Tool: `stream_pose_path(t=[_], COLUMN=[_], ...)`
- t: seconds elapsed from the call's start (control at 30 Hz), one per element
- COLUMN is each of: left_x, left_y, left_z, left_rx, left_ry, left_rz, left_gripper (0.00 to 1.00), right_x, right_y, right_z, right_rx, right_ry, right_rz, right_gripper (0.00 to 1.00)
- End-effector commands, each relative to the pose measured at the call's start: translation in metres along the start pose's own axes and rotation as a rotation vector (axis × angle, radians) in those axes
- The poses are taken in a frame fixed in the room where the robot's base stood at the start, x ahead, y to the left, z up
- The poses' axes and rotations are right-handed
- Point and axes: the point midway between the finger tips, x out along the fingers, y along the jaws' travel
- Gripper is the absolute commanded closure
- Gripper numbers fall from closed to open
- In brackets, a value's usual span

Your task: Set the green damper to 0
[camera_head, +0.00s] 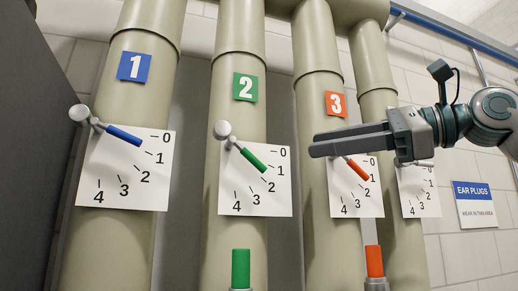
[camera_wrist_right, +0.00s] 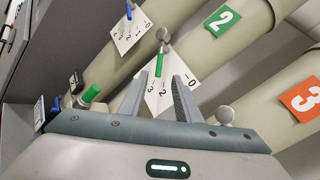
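The green damper handle (camera_head: 252,158) is on the white dial card (camera_head: 228,190) of pipe 2. It slants down to the right from a grey round knob (camera_head: 223,130), pointing about between 1 and 2. My right gripper (camera_head: 312,142) is to its right, in front of pipe 3, fingers pointing left and apart from the handle. In the right wrist view, the fingers (camera_wrist_right: 160,77) are spread and empty. The green handle (camera_wrist_right: 159,65) shows between their tips in that picture, farther off. My left gripper is not in view.
A blue handle (camera_head: 124,135) on pipe 1 and an orange handle (camera_head: 357,169) on pipe 3 have similar dials. My right gripper partly covers the pipe 3 dial. Green (camera_head: 240,269) and orange (camera_head: 374,262) upright cylinders stand below. A dark panel (camera_head: 28,150) is at left.

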Motion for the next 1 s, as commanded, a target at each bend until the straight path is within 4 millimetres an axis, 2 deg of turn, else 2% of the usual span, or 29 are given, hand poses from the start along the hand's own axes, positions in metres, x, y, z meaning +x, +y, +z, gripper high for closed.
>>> stream_pose_path(t=[0.4,0.6,0.8,1.0], left_x=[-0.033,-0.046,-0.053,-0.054], left_y=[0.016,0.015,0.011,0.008], left_z=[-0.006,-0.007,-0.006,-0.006], left_rx=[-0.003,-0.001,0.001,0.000], left_ry=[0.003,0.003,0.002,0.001], left_rz=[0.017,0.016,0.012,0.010], left_gripper=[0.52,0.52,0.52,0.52], right_x=[0.077,0.109,0.128,0.133], right_y=[-0.001,-0.001,0.000,0.000], right_z=[0.003,0.003,0.001,0.000], right_rx=[0.000,0.000,0.000,0.000], right_ry=[0.002,0.001,0.001,-0.001], right_rz=[0.004,0.003,0.002,0.000], right_gripper=[0.70,0.70,0.70,0.70])
